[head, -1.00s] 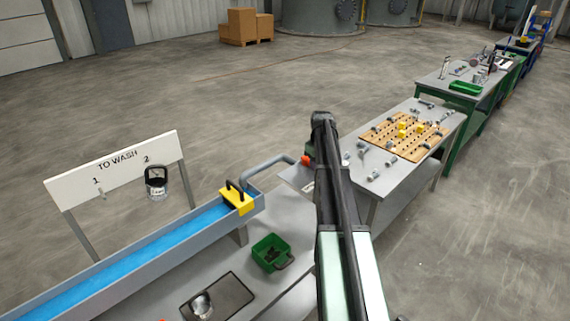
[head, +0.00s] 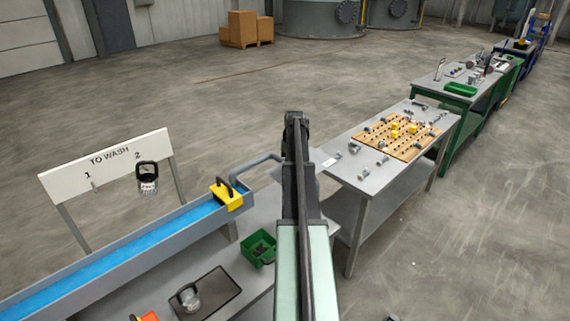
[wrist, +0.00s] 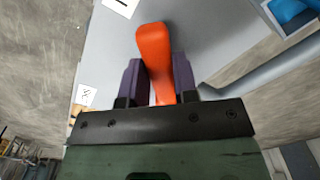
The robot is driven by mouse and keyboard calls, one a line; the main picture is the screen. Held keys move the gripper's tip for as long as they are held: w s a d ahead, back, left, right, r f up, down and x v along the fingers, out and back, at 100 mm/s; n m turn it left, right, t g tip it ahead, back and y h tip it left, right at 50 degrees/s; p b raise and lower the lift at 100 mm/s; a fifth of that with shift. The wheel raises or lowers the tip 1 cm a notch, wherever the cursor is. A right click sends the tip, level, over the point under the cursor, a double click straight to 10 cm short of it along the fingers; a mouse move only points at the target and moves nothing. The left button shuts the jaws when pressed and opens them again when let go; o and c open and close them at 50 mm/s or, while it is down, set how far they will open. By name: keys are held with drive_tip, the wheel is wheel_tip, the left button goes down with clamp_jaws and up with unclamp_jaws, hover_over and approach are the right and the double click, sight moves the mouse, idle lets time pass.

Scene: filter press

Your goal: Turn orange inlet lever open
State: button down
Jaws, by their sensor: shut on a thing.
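The orange inlet lever (wrist: 153,52) shows in the wrist view, standing between the two purple fingers of my gripper (wrist: 153,85). The fingers are shut on its narrower lower part, and its broad end reaches past the fingertips. The lever lies over a grey metal surface (wrist: 205,25). In the head view my arm hides the lever and my gripper. The lever's pivot cannot be seen.
A grey pipe (wrist: 245,75) runs close beside the gripper. The blue-lined trough (head: 130,245), with a yellow black-handled block (head: 228,196), is left of my arm. A green bin (head: 258,250) stands near it. A pegboard table (head: 345,180) is to the right.

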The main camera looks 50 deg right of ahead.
idle(0.3)
drive_tip(key=c, duration=0.9)
unclamp_jaws()
drive_tip(key=shift+r, duration=0.1)
wheel_tip(320, 180, up, 11)
drive_tip(key=p, duration=1)
drive_tip(key=shift+p, duration=0.4)
drive_tip(key=shift+f, duration=0.2)
